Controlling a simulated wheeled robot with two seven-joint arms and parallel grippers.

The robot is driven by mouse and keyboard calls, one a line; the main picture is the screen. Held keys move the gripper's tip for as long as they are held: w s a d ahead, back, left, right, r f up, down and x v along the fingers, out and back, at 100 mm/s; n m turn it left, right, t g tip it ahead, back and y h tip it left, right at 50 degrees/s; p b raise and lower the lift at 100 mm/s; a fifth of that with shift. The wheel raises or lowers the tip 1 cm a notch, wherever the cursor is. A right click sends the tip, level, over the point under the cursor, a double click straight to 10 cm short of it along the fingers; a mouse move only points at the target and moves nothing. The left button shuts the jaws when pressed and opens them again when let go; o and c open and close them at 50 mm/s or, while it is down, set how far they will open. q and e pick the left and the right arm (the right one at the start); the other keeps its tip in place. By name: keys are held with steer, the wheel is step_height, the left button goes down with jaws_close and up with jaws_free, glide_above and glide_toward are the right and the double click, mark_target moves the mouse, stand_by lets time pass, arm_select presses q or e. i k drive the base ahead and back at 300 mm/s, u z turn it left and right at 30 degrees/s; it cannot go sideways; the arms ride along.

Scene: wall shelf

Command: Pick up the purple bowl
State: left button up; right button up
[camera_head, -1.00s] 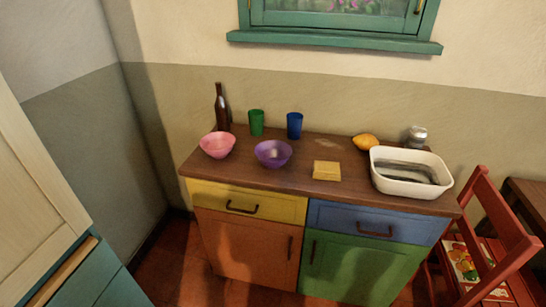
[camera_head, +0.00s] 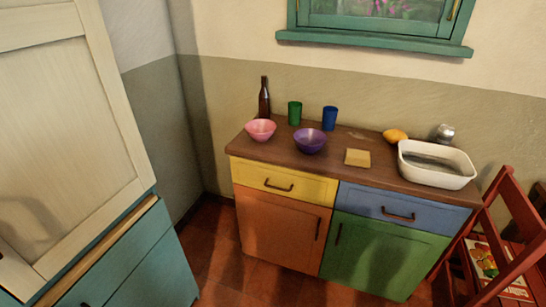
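The purple bowl (camera_head: 310,141) stands upright on the brown top of the colourful cabinet (camera_head: 385,175), towards its left half. Neither of my grippers shows in the head view.
A dark bottle (camera_head: 264,98), a green cup (camera_head: 295,113) and a blue cup (camera_head: 329,118) stand behind the bowls. A lemon (camera_head: 395,136), a metal can (camera_head: 445,133) and a white basin (camera_head: 437,165) are on the right. A red chair (camera_head: 492,240) stands right; a tall cupboard (camera_head: 70,130) stands left.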

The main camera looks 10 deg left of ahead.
mark_target(309, 141)
steer(key=u, duration=0.35)
steer(key=k, duration=0.85)
steer(key=z, duration=0.45)
steer(key=i, duration=0.7)
steer(key=z, duration=1.05)
steer(key=i, duration=1.6)
steer(key=u, duration=1.25)
steer(key=i, duration=0.55)
steer(key=u, duration=0.6)
